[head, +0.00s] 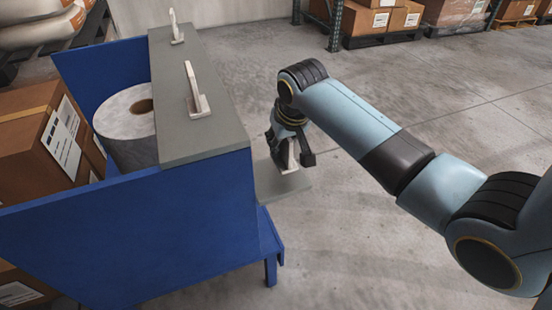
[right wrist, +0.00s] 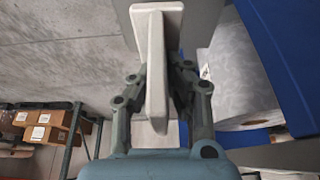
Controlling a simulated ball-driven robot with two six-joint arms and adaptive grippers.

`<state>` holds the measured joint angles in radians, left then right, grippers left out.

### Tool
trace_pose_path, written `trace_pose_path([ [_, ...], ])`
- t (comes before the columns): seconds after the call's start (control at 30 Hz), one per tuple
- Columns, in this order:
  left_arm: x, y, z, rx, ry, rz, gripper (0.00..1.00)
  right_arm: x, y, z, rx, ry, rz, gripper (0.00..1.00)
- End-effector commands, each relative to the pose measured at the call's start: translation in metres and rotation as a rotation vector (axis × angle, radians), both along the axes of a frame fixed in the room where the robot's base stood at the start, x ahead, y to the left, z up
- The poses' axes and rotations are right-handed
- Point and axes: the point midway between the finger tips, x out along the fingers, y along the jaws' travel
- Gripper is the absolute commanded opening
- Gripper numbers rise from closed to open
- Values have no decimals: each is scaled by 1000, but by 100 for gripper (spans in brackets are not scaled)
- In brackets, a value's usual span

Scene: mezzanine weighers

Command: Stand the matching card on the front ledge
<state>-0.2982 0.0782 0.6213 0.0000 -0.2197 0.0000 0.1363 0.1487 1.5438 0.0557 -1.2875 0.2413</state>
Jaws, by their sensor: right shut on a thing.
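My right gripper (head: 292,160) is shut on a white card stand (right wrist: 156,75), a thin upright plate on a flat foot. In the head view the held card (head: 291,155) is mostly hidden by the fingers. It is at the grey front ledge (head: 296,188), low on the side of the blue bin; I cannot tell whether it touches the ledge. Two similar white card stands stand on the grey bin top, one nearer (head: 194,92) and one farther (head: 176,28). No markings on the cards are readable. My left gripper is not in view.
The blue bin (head: 130,245) holds a large pale roll (head: 124,120) and brown cartons (head: 40,140). Its grey top board (head: 205,140) rises above the ledge, left of my right gripper. Open concrete floor lies to the right. Racks with cartons (head: 375,20) stand behind.

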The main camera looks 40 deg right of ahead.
Motion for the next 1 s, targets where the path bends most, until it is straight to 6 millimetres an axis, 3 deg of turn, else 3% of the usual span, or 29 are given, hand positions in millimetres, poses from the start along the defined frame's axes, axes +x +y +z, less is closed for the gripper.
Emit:
trace_pose_path([
  [0.13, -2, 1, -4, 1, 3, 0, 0, 14, 5, -10, 0, 1, 0, 0],
  [0.43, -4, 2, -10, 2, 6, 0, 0, 15, 6, -47, 0, 1, 0, 0],
  [0.83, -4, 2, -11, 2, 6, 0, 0, 15, 6, -53, 0, 0, 0, 0],
  [0.87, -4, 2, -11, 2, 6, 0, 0, 15, 6, -53, 0, 0, 0, 13],
  [1.0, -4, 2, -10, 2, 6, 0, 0, 15, 6, -53, 0, 0, 0, 31],
])
